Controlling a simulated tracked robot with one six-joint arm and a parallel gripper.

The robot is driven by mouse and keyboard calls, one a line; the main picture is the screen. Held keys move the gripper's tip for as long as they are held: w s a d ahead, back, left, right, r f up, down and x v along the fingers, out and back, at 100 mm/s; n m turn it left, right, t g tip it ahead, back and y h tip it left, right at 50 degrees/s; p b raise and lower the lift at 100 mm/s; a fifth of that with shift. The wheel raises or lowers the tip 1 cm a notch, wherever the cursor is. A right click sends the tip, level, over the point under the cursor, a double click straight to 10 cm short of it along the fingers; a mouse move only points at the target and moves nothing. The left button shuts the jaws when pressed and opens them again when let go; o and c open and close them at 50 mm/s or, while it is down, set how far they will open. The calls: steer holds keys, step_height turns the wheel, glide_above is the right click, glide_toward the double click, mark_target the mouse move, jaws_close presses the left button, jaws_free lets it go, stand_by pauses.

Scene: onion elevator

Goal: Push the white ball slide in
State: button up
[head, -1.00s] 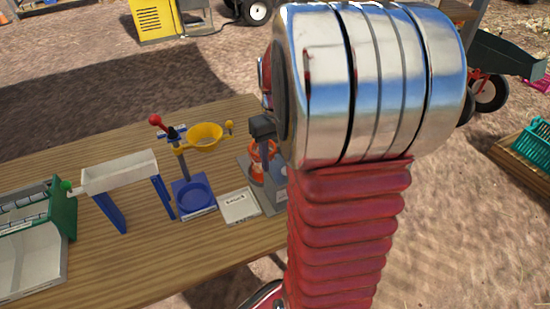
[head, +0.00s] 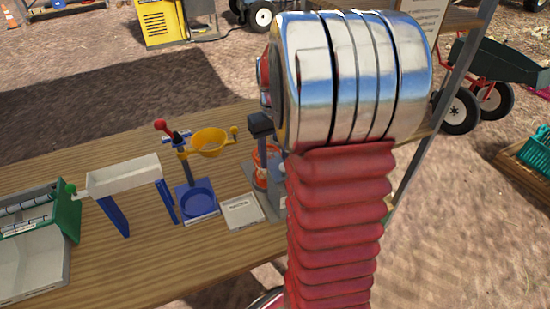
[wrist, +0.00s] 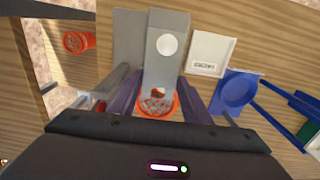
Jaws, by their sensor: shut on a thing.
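In the wrist view a white ball or disc (wrist: 167,44) sits on a light grey upright piece (wrist: 163,70); I take it for the white ball slide. My gripper (wrist: 159,92) has its two purplish fingers on either side of an orange cup (wrist: 157,105) with a brownish thing in it. The fingers seem to touch the cup, just below the grey piece in the picture. In the head view my arm hides my gripper and the ball. Part of the grey stand (head: 263,188) with orange in it shows left of my arm.
A second orange cup (wrist: 76,41) shows at the wrist view's left.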

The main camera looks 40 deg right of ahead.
mark_target(273, 160)
steer(key=shift+w+d, duration=0.15)
steer(key=shift+w, duration=0.5)
steer(key=o, duration=1.1)
steer(key=shift+o, duration=0.2)
steer(key=shift+r, duration=0.15)
steer(key=shift+s+r, duration=0.1)
steer(key=shift+r, duration=2.75)
